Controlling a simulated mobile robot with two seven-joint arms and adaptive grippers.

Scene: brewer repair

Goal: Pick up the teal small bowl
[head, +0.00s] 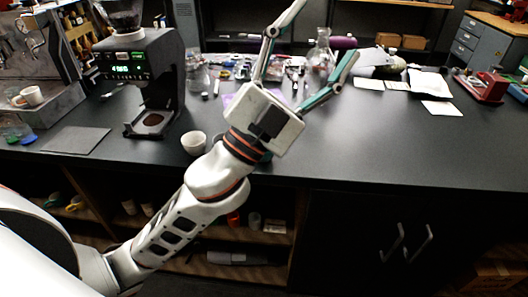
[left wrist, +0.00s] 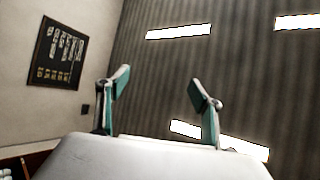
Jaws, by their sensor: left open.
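My left gripper (head: 326,32) is raised over the counter in the head view, its two teal-lined fingers spread wide with nothing between them. The left wrist view also shows the gripper (left wrist: 160,88) open and empty, pointing toward the ceiling. A sliver of a dark teal object (head: 266,157) shows beside my left wrist near the counter's front edge. It may be the teal small bowl, but my wrist hides most of it. A small white bowl or cup (head: 194,143) stands to its left. My right gripper is in neither view.
A black grinder (head: 150,75) with a lit display stands at the left of the dark counter (head: 400,150). A glass flask (head: 321,55) and small tools lie toward the back. Papers (head: 430,83) and a red device (head: 487,88) are at right. The counter's front right is clear.

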